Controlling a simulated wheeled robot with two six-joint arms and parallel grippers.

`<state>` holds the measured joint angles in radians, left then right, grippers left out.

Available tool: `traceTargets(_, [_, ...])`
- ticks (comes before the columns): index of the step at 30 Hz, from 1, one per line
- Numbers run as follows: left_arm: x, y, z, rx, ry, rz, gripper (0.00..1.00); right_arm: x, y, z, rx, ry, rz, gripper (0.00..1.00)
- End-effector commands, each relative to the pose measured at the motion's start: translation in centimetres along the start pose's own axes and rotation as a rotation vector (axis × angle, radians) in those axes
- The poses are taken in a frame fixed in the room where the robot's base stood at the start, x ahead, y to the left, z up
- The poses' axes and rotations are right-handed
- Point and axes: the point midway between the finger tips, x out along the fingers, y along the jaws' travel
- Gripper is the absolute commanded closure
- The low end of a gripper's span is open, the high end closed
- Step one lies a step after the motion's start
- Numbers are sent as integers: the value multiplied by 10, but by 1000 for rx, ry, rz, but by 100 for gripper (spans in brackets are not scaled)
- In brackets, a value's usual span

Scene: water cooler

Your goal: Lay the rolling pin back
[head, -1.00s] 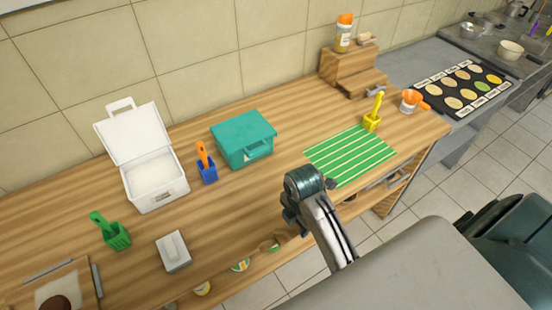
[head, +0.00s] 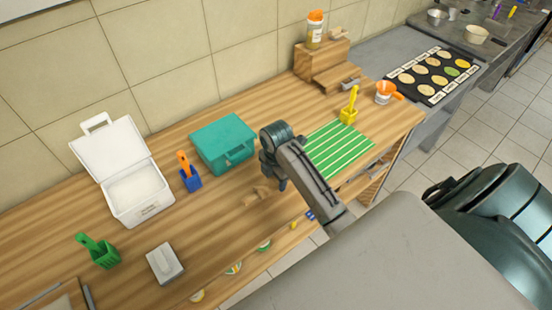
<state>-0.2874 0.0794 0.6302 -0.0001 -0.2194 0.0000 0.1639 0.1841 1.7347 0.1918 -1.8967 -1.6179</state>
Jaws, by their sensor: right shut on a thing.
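The rolling pin (head: 254,197) is a short light-wood piece over the middle of the wooden counter (head: 215,235). My right gripper (head: 272,189) is shut on it; the fingers are small and partly hidden under my right arm. I cannot tell whether the pin touches the counter or hangs just above it. My left gripper is not in view.
A teal box (head: 223,143) and a blue holder (head: 190,180) stand behind and left. A green striped mat (head: 340,150) lies right. A white open box (head: 135,190), green holder (head: 104,254) and grey block (head: 165,264) are left. Bare counter lies around the pin.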

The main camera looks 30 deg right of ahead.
Motion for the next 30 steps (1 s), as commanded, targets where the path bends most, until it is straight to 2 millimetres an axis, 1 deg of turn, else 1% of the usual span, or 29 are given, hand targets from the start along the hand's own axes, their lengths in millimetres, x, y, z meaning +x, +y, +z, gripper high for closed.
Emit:
traceTargets(2, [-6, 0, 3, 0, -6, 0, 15, -2, 8, 5, 1, -1, 0, 75])
traceTargets(3, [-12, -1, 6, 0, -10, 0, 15, 5, 6, 4, 2, 2, -6, 75])
traceTargets(6, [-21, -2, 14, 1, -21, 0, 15, 21, 5, 3, 1, 2, -5, 75])
traceTargets(9, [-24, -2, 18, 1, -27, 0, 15, 32, 6, 3, 0, 2, -1, 75])
traceTargets(12, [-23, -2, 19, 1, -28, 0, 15, 36, 6, 4, 0, 1, 0, 75])
traceTargets(20, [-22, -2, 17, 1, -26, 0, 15, 38, 6, 4, 0, 0, 0, 75])
traceTargets(21, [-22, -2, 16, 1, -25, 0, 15, 39, 6, 4, 0, 0, -1, 53])
traceTargets(24, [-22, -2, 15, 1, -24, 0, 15, 38, 6, 4, 0, 0, -1, 35])
traceTargets(30, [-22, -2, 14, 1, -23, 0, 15, 38, 6, 4, 0, 0, 0, 35])
